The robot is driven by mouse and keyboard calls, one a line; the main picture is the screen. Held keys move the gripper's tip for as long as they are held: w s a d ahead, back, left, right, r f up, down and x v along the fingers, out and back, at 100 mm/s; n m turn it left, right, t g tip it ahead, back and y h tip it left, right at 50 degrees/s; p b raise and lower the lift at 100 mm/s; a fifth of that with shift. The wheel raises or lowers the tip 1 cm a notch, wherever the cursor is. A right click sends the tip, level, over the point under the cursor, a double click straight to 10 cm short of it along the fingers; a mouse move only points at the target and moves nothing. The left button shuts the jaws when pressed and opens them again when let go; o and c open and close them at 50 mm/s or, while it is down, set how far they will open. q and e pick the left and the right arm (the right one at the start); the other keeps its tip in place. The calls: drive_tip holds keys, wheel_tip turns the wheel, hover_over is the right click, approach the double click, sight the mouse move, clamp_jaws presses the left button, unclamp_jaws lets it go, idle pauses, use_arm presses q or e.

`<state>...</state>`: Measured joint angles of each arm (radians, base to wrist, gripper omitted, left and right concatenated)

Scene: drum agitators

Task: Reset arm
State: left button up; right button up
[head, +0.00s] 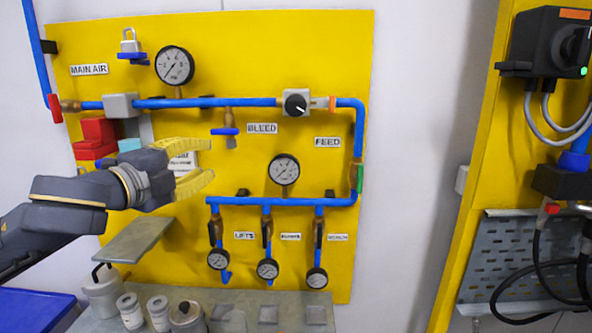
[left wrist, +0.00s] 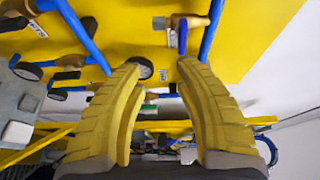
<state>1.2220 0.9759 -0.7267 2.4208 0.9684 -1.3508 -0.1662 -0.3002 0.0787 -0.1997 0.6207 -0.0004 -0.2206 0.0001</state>
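My left gripper (head: 208,161) is in front of the yellow panel (head: 240,60), left of centre in the head view. Its yellow fingers are apart and nothing is between them. In the left wrist view the open left gripper (left wrist: 160,68) points toward the panel, with a blue valve handle (left wrist: 183,38) beyond the right fingertip. The bleed valve (head: 226,131) with its blue handle is above and right of the fingers in the head view. My right gripper is not in either view.
Pipes, a main gauge (head: 174,65), a middle gauge (head: 284,169) and a black knob (head: 296,104) project from the panel. A grey shelf (head: 135,240) is below my left arm. Canisters (head: 131,311) stand on the bench. A second panel (head: 470,170) with hanging cables is at right.

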use_arm(q)
wheel_tip(320, 180, down, 33)
drive_tip(key=s+d+n+g+y, duration=0.1)
drive_tip(key=s+n+g+y, duration=0.2)
drive_tip(key=n, duration=0.5)
drive_tip(key=s+a+f+n+g+y, duration=0.2)
drive_tip(key=s+a+f+y, duration=0.15)
drive_tip(key=s+f, duration=0.5)
drive_tip(key=s+a+f+n+g+y, duration=0.2)
drive_tip(key=s+a+f+n, duration=0.15)
drive_tip(key=s+f, duration=0.5)
drive_tip(key=s+a+f+n+g+y, duration=0.1)
drive_tip(key=s+a+f+g+y, duration=0.2)
drive_tip(key=s+f, duration=0.6)
drive_tip(key=s+d+f+g+h, duration=0.1)
drive_tip(key=d+f+h, duration=0.15)
drive_tip(key=f, duration=1.25)
drive_tip(key=s+d+f+g+h, duration=0.1)
drive_tip(key=s+d+f, duration=0.15)
drive_tip(key=f, duration=1.15)
drive_tip(key=s+f+n+g+h, duration=0.1)
drive_tip(key=s+f+n+g, duration=0.2)
drive_tip(key=s+f, duration=1.8)
drive_tip(key=shift+s+f+n, duration=0.2)
drive_tip(key=shift+f+n, duration=0.1)
drive_tip(key=shift+n, duration=0.05)
drive_tip(key=shift+d, duration=0.15)
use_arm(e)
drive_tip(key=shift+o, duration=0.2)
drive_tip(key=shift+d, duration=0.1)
